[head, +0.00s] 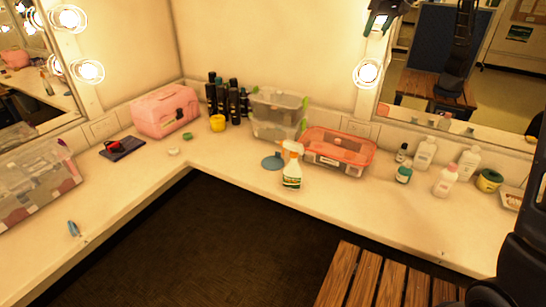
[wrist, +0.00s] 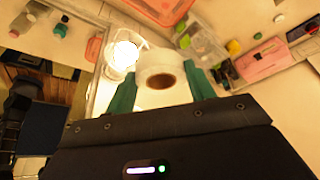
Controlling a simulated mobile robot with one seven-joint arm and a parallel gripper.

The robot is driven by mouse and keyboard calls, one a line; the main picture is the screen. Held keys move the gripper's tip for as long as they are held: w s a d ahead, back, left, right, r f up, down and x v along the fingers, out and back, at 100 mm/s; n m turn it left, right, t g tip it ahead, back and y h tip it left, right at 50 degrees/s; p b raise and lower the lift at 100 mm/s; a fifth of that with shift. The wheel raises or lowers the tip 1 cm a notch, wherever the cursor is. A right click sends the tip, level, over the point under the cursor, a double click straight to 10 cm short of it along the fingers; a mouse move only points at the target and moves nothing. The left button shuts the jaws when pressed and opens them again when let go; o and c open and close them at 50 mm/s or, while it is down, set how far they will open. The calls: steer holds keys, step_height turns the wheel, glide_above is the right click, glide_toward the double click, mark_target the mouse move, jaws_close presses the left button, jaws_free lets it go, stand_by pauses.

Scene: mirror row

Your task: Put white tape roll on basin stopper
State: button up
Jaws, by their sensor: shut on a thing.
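My gripper (head: 379,20) is high at the top of the head view, in front of the mirror frame and well above the counter. In the wrist view, its green fingers (wrist: 160,82) are shut on the white tape roll (wrist: 160,57), one finger on each side. The roll's brown core faces the wrist camera. In the head view the roll is hard to make out against the bright lamp. A flat blue-grey disc, apparently the basin stopper (head: 271,163), lies on the counter left of the spray bottle. Nothing is seen on top of it. I cannot make it out in the wrist view.
The spray bottle (head: 292,168) stands close to the disc's right. An orange-rimmed box (head: 338,152) and clear bins (head: 277,115) stand behind. Bottles (head: 425,154) line the right. Counter left of the disc is mostly clear.

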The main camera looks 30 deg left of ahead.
steer(key=s+a+r+n, duration=0.1)
steer(key=s+a, duration=0.6)
steer(key=a, duration=0.2)
steer(key=m+t+h, duration=0.1)
steer(key=m+h, duration=0.1)
steer(key=m, duration=0.6)
glide_above(273, 162)
steer(key=s, duration=0.1)
step_height(273, 162, down, 38)
steer(key=f, duration=2)
steer(key=shift+s+d+f, duration=0.15)
steer(key=shift+d+f, duration=0.05)
steer(key=shift+f, duration=0.1)
steer(key=shift+f, duration=0.15)
steer(key=o, duration=1)
steer(key=shift+c, duration=0.2)
